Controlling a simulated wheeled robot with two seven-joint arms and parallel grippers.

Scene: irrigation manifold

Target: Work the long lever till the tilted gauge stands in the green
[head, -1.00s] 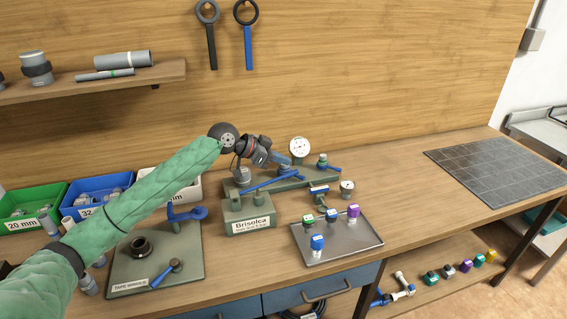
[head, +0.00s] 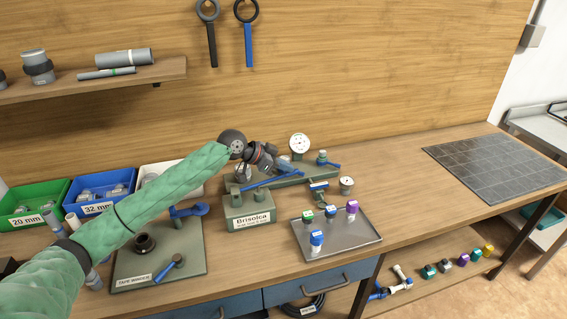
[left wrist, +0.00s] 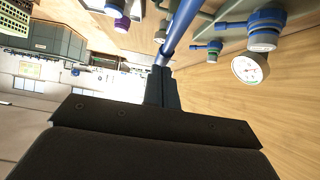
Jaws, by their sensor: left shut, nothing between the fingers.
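The long blue lever (head: 270,181) runs slantwise along the front of the green manifold block (head: 300,178). In the left wrist view the long lever (left wrist: 180,32) stretches away just beyond the fingertips. My left gripper (head: 284,168) is shut and empty at the manifold; its fingers (left wrist: 161,85) look close to the lever, but I cannot tell whether they touch it. A round white gauge (head: 300,143) stands at the back of the manifold, and a smaller one (head: 346,185) stands at the front right. My right gripper is not in view.
The Brisolca-labelled block (head: 249,212) stands in front of the manifold. A metal tray (head: 338,241) with several coloured-cap parts lies front right. A tape station board (head: 160,262) and labelled bins (head: 98,193) are at left. The bench between tray and dark tiled mat (head: 495,168) is clear.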

